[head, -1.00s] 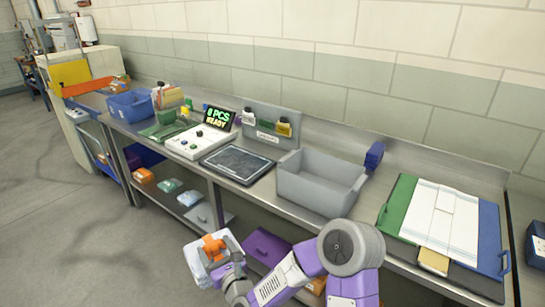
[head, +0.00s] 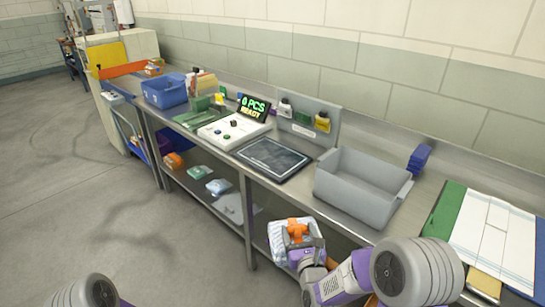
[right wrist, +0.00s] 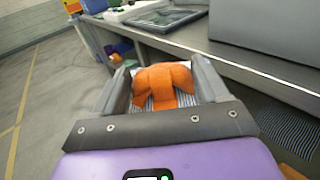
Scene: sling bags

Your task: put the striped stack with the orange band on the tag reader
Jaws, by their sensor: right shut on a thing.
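The striped stack (head: 281,246) is a white folded bundle with an orange band (head: 297,229) around it. My right gripper (head: 308,243) is shut on it and holds it in front of the bench's front edge, below the bench top. In the right wrist view the orange band (right wrist: 163,84) bulges up between the two fingers, with grey stripes below it. The tag reader (head: 273,158), which I take to be the dark framed flat panel, lies empty on the bench, beyond the stack. Only a rounded grey part of my left arm shows at the lower left; the left gripper is out of view.
A grey bin (head: 362,190) stands right of the panel. A white control box (head: 233,131) with a lit display (head: 254,107) stands left of it. A grey upright board (head: 307,122) with hanging tags is behind. A lower shelf (head: 205,202) holds several small packs.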

